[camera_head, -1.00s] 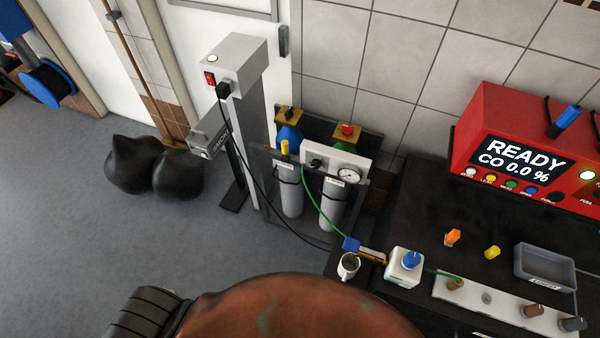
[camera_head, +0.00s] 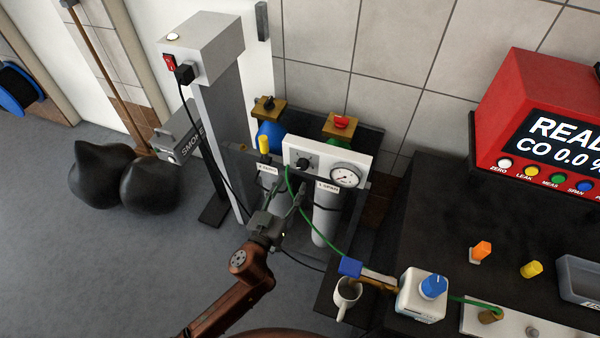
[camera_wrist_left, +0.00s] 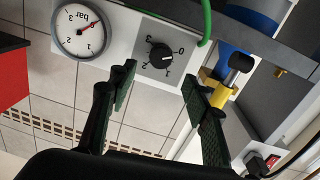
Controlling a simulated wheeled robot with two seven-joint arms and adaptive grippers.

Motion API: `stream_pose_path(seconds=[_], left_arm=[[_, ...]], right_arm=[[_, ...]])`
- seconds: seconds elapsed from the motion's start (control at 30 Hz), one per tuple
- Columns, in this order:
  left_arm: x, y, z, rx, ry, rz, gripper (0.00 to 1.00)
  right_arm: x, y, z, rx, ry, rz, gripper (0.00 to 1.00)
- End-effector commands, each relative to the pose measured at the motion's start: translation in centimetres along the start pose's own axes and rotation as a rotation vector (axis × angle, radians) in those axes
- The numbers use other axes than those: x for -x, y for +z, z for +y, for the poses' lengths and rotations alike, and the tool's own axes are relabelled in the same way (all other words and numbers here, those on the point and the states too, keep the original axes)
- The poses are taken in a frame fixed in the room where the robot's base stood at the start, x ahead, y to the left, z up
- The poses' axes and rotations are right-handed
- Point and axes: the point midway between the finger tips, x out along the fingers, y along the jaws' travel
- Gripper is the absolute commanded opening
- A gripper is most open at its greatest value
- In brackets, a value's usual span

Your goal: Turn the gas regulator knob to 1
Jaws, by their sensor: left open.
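The gas regulator knob (camera_head: 303,163) is small and black, on a white panel (camera_head: 325,158) with a round pressure gauge (camera_head: 344,176) at its right. In the left wrist view the knob (camera_wrist_left: 160,55) sits on a grey dial marked 0 to 3; its pale mark seems to face the 0 side. My left gripper (camera_head: 292,192) is open and empty, in front of and below the panel. In the left wrist view its fingers (camera_wrist_left: 160,84) stand either side of the knob's line, apart from it. The gauge (camera_wrist_left: 82,30) shows there too. My right gripper is not in view.
A green hose (camera_head: 312,228) runs down from the panel to the bench. A white mug (camera_head: 346,298) and red analyser (camera_head: 550,130) are at right. A grey column (camera_head: 225,135) stands at left.

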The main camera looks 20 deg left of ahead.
Motion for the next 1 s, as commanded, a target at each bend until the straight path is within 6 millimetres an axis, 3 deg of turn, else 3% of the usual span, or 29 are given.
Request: stream_pose_path(seconds=[0.2, 0.43, 0.8, 1.0], left_arm=[[-3.5, 0.1, 0.0, -0.004, 0.001, 0.0, 0.45], [-6.2, 0.2, 0.0, -0.002, 0.0, -0.003, 0.45], [-6.8, 0.1, 0.0, -0.001, 0.0, -0.003, 0.45], [-6.8, 0.1, 0.0, -0.001, 0.0, -0.004, 0.31]], right_arm=[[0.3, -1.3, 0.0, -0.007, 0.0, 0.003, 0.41], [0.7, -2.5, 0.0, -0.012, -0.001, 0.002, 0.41], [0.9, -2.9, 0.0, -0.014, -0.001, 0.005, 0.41], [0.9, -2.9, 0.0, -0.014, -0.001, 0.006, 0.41]])
